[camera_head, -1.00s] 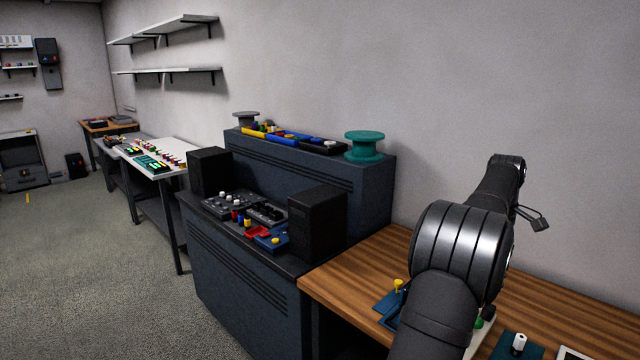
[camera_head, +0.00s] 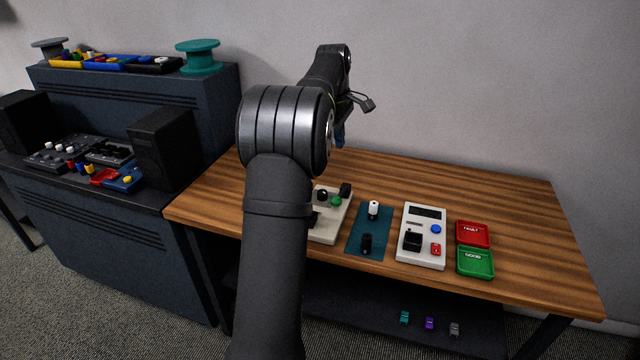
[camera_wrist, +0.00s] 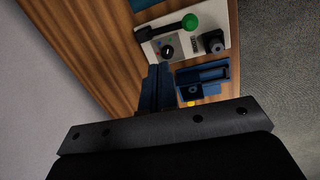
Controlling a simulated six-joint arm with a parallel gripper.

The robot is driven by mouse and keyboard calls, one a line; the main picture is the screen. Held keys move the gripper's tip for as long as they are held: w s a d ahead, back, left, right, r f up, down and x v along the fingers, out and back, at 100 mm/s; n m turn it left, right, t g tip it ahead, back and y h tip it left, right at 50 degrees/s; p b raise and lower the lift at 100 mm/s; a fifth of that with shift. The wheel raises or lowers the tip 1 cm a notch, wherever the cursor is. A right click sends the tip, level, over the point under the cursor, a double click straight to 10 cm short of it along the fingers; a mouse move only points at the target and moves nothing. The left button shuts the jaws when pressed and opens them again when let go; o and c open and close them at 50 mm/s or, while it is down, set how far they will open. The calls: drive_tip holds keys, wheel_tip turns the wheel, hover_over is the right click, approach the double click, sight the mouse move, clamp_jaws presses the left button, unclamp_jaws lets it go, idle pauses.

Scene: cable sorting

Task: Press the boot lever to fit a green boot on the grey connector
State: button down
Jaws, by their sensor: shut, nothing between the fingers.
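The boot press is a pale box (camera_head: 322,232) on the wooden table, partly hidden by my arm. Its lever has a green ball knob (camera_head: 336,201). In the wrist view the lever is a black arm ending in the green ball (camera_wrist: 191,22), beside a black dial and a black block (camera_wrist: 213,42) on the box. My gripper (camera_wrist: 157,78) has blue fingers, shut and empty, above the table near the box's edge; its blue tip (camera_head: 340,135) shows in the head view behind my arm. I cannot make out a grey connector or a green boot at the box.
A blue fixture (camera_wrist: 202,82) with a yellow knob lies near my fingers. A teal mat (camera_head: 370,228), a white tester (camera_head: 424,230), a red FAULT tray (camera_head: 473,233) and a green GOOD tray (camera_head: 474,262) stand to the right. Small coloured pieces (camera_head: 429,323) lie below the table. The table's back right is clear.

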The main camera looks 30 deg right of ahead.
drive_tip(key=f+m+h, duration=0.1)
drive_tip(key=m, duration=0.2)
drive_tip(key=f+m+t+h, duration=0.1)
drive_tip(key=m, duration=0.3)
drive_tip(key=f+m+h, duration=0.2)
drive_tip(key=m, duration=0.2)
drive_tip(key=shift+s, duration=0.35)
approach(341, 195)
drive_tip(key=shift+s+d+f, duration=0.2)
drive_tip(key=shift+d+f, duration=0.25)
drive_tip(key=shift+f, duration=0.05)
drive_tip(key=shift+s+d+f, duration=0.2)
drive_tip(key=shift+d+f, duration=0.25)
drive_tip(key=shift+f, duration=0.1)
drive_tip(key=shift+f, duration=0.1)
idle(1.4)
drive_tip(key=shift+f, duration=0.3)
